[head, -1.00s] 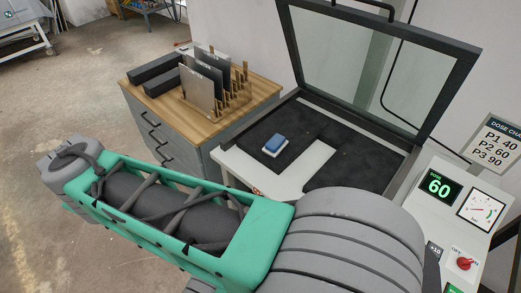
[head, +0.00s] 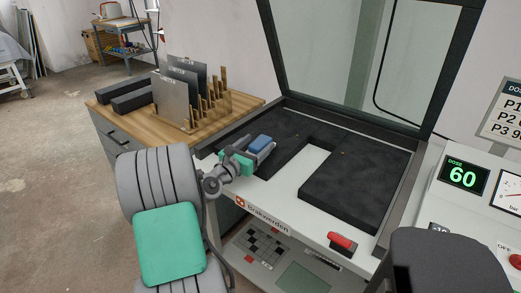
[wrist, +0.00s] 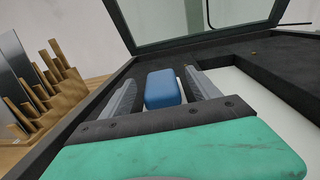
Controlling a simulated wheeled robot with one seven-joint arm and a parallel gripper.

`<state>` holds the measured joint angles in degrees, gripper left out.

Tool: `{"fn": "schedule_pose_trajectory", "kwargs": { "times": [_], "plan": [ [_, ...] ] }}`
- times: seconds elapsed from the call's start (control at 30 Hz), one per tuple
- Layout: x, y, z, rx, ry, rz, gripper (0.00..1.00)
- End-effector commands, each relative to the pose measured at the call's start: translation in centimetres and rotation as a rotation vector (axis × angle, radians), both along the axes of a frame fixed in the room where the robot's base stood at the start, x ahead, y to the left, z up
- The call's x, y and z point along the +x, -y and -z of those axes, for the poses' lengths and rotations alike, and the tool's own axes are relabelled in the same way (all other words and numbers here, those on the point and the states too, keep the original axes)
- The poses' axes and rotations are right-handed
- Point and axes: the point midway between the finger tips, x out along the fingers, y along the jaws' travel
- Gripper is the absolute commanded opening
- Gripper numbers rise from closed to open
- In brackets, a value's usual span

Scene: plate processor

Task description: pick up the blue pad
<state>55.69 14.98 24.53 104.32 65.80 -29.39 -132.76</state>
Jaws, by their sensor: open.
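The blue pad (head: 260,143) has a blue top and a pale underside and lies on the black bed of the plate processor, near its left side. In the wrist view the blue pad (wrist: 163,89) sits between the two grey fingers. My gripper (head: 252,154) is low over the left front of the bed, close to the pad. The wrist view shows my gripper (wrist: 162,92) open, one finger on each side of the pad. I cannot tell whether the fingers touch it.
The processor's glass lid (head: 360,50) stands raised behind the bed. A wooden-topped cabinet (head: 145,117) with a plate rack (head: 205,103) is at left. A red switch (head: 342,241) is on the front edge, and a control panel (head: 463,177) reads 60 at right.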

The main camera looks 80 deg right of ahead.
Motion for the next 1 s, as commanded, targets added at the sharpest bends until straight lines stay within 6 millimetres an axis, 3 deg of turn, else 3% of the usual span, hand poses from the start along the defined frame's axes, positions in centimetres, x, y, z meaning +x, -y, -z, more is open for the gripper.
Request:
{"fn": "schedule_pose_trajectory", "kwargs": {
  "times": [0.13, 0.37, 1.0],
  "plan": [
    [-0.8, 2.1, 0.1, 0.000, 0.002, 0.002, 0.71],
    [-0.8, 2.4, 0.0, -0.001, 0.002, 0.000, 0.71],
    [-0.8, 2.3, 0.0, 0.000, 0.003, 0.000, 0.19]
  ]
}}
